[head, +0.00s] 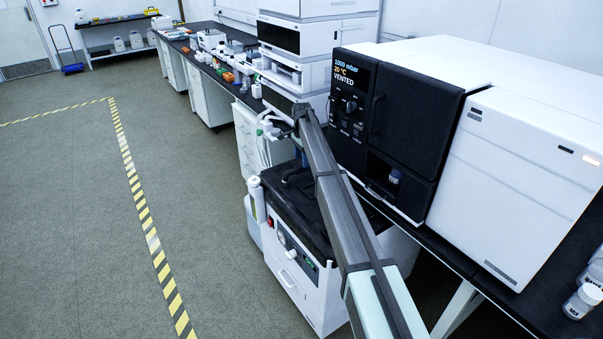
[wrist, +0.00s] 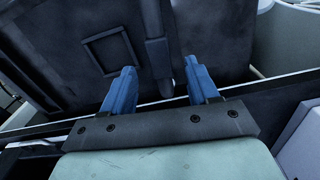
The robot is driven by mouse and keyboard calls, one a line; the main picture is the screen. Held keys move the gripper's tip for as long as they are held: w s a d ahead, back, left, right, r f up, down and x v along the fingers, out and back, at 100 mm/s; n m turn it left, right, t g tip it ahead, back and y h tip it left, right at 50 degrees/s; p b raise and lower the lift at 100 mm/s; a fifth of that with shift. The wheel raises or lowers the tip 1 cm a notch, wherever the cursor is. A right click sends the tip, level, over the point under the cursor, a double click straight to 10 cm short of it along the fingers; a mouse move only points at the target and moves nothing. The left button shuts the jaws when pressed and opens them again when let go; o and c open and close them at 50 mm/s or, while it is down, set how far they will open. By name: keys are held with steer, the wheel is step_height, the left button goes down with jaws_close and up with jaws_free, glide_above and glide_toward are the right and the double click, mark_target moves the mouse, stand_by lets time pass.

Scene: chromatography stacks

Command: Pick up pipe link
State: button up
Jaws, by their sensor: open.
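In the wrist view my gripper (wrist: 160,66) has its two blue fingers apart with nothing held between them. A dark grey pipe-like piece (wrist: 156,52) runs down the picture between and beyond the fingertips. It may be the pipe link, but I cannot tell for certain, nor how far it is from the fingers. In the head view my arm reaches over the black top of a white wheeled unit, and the fingers are not clear there. I cannot make out the pipe link in the head view.
The white unit with a black top (head: 293,277) stands beside the bench. A black-fronted instrument (head: 400,125) and a white instrument (head: 525,185) stand close on the right. Open floor (head: 70,220) lies to the left, with yellow-black tape (head: 145,222).

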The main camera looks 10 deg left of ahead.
mark_target(301, 173)
steer(key=shift+f, duration=2.6)
jaws_close()
